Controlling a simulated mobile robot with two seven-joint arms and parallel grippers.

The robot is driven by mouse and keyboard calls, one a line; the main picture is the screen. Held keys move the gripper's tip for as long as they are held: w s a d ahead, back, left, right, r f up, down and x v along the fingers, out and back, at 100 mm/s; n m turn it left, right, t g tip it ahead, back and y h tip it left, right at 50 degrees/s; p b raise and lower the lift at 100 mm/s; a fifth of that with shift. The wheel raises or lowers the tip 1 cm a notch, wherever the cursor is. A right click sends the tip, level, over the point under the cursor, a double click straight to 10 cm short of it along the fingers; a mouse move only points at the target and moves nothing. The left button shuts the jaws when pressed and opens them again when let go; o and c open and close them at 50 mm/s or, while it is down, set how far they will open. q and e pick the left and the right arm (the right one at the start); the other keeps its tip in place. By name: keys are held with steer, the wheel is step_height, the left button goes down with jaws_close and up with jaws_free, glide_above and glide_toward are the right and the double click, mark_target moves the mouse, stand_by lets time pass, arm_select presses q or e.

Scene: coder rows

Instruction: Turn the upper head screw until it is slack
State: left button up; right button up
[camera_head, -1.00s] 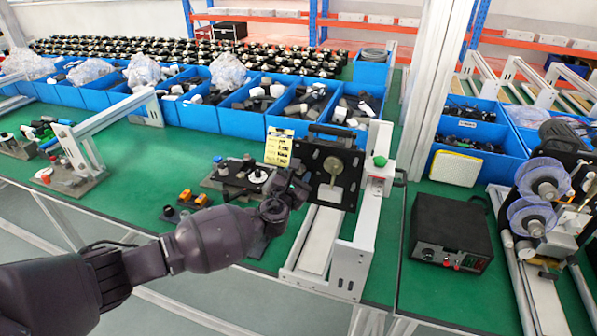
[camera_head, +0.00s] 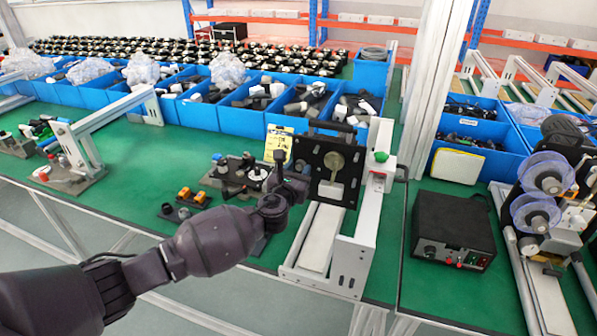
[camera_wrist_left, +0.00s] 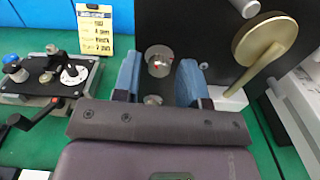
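A second, lower screw (camera_wrist_left: 152,100) is partly hidden by the gripper body. In the head view my left gripper (camera_head: 294,187) is at the plate's left side. A brass lever (camera_wrist_left: 262,42) is right of the fingers. My right gripper is not in view.
A yellow label card (camera_head: 278,143) stands left of the plate. A fixture with black and white knobs (camera_head: 240,175) is on the green bench (camera_head: 140,185). A white frame (camera_head: 365,230) stands right of the plate, then a black box (camera_head: 452,230). Blue bins (camera_head: 245,122) line the back.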

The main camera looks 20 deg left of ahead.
arm_select(q)
steer(key=shift+s, duration=0.1)
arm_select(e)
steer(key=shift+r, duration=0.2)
arm_select(q)
steer(key=shift+s+a+p, duration=0.1)
steer(key=shift+s+p, duration=0.6)
steer(key=shift+s, duration=1.7)
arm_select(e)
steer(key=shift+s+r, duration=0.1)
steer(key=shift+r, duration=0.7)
arm_select(q)
steer(key=s+a+f+m+g, duration=0.2)
steer(key=s+f+m, duration=0.5)
steer(key=s+m, duration=0.3)
steer(key=s+a+f+m+g+b, duration=0.1)
steer(key=s+a+f+m+g, duration=0.1)
steer(key=s+f+m, duration=0.4)
steer(key=s+a+f+m+g+b, duration=0.1)
steer(key=s+f+m, duration=0.6)
steer(key=s+m, duration=0.9)
steer(key=a+m+g, duration=0.1)
steer(key=a+m, duration=0.1)
steer(key=m, duration=0.1)
steer(key=shift+s+a+f+m+y, duration=0.25)
steer(key=shift+a+f+m+y, duration=0.05)
steer(key=shift+m+y, duration=0.1)
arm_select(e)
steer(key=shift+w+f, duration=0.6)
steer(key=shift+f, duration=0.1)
